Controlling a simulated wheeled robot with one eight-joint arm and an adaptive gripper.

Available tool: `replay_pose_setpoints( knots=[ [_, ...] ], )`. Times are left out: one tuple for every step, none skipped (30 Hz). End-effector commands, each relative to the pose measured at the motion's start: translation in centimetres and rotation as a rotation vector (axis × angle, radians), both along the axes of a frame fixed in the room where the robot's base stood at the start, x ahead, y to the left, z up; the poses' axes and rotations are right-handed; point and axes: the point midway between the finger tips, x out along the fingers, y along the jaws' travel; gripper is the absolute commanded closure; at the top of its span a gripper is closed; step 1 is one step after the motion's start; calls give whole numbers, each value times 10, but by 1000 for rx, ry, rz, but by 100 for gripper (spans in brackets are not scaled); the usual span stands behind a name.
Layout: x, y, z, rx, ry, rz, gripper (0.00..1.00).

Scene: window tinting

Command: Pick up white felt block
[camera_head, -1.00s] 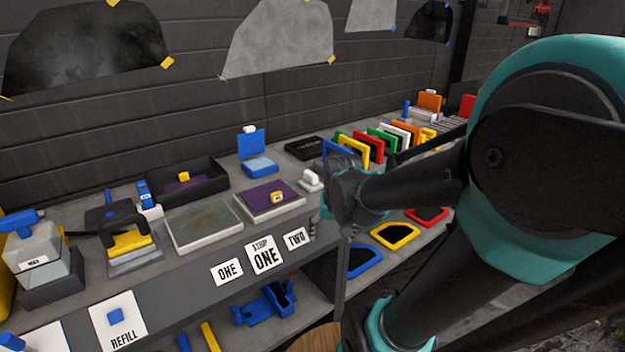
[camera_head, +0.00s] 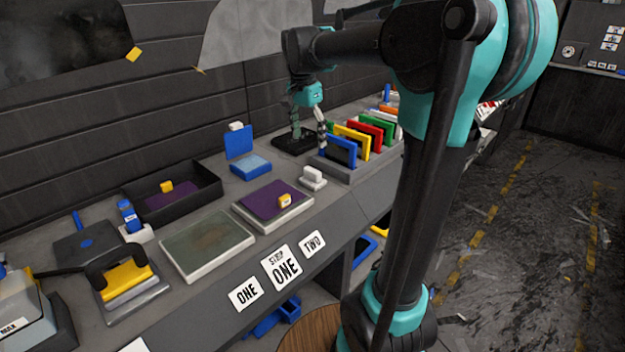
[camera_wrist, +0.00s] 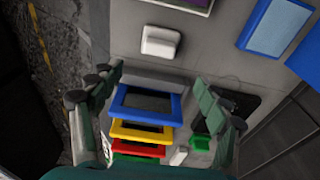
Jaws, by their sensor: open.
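The white felt block (camera_head: 313,174) sits upright on a small pale base at the bench's front edge, right of the purple pad. In the wrist view the white block (camera_wrist: 161,41) lies at top centre, beyond my fingertips. My gripper (camera_head: 309,142) points down above the bench, behind and slightly left of the block, near the blue frame. In the wrist view my gripper (camera_wrist: 158,78) has its fingers spread wide with nothing between them touching; the block is apart from both fingers.
A rack of coloured frames (camera_head: 358,141) stands just right of my gripper, and shows below it in the wrist view (camera_wrist: 143,104). A blue pad (camera_head: 250,166) and purple pad (camera_head: 268,199) lie to the left. A black flat item (camera_head: 287,143) lies beneath my gripper.

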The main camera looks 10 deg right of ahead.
Motion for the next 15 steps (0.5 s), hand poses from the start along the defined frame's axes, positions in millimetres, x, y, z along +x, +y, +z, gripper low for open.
replay_pose_setpoints(
  knots=[
    [1, -1, -11, 0, 0, 0, 24],
    [2, -2, -17, 0, 0, 0, 24],
    [2, -3, -25, 0, 0, 0, 24],
    [3, -3, -31, 0, 0, 0, 24],
    [3, -4, -36, 0, 0, 1, 24],
    [3, -4, -44, 1, -1, 1, 24],
    [4, -5, -49, 1, -1, 1, 24],
    [4, -5, -53, 1, -1, 1, 24],
    [4, -6, -58, 0, -1, 2, 24],
    [5, -6, -62, 0, -1, 2, 24],
    [5, -6, -65, 0, -1, 2, 24],
    [5, -7, -68, 0, -1, 2, 24],
    [5, -7, -69, 0, -1, 2, 24],
    [5, -7, -71, 0, -1, 2, 24],
    [5, -7, -72, 0, -1, 2, 24]
  ],
)
